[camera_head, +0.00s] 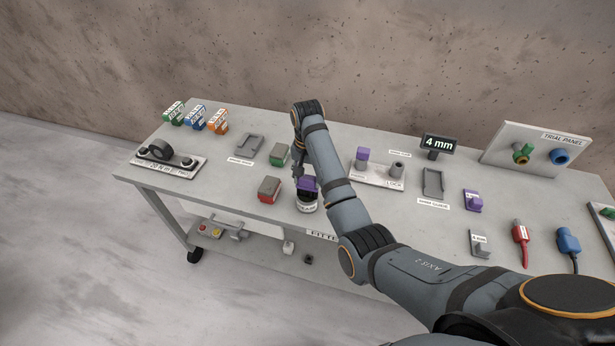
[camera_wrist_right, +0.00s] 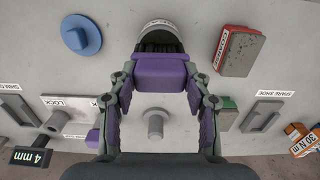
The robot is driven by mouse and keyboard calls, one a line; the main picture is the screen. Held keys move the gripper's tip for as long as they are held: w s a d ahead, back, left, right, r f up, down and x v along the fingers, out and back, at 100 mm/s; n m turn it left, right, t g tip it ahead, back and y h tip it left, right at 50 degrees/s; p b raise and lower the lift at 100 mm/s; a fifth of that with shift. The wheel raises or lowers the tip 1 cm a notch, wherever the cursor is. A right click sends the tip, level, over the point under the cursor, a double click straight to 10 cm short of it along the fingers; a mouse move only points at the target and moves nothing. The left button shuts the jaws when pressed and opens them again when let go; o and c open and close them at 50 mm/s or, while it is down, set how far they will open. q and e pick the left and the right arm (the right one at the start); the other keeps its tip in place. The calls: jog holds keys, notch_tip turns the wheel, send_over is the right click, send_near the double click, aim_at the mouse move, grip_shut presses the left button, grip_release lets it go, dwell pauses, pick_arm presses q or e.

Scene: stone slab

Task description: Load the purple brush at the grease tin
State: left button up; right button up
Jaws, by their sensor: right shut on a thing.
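My right gripper (camera_head: 301,170) is shut on the purple brush (camera_head: 307,184) at the front of the table. The brush is at the top of the white grease tin (camera_head: 307,207), which stands near the front edge. In the right wrist view, my right gripper (camera_wrist_right: 160,78) has a finger on each side of the purple brush block (camera_wrist_right: 160,70). Dark bristles point at the mouth of the grease tin (camera_wrist_right: 160,26); how deep they reach is hard to tell. My left gripper is not in view.
A red-and-grey block (camera_head: 269,189) stands just left of the tin, and a green-and-grey block (camera_head: 279,154) behind it. A lock plate (camera_head: 378,176) lies right of my forearm. In the right wrist view, a blue round piece (camera_wrist_right: 82,34) and a grey peg (camera_wrist_right: 154,123) are nearby.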

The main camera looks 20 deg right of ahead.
jog(key=shift+s+f+p, duration=0.1)
jog(key=shift+p, duration=0.4)
dwell(1.5)
notch_tip(320, 180, up, 7)
jog(key=p, duration=0.9)
dwell(0.4)
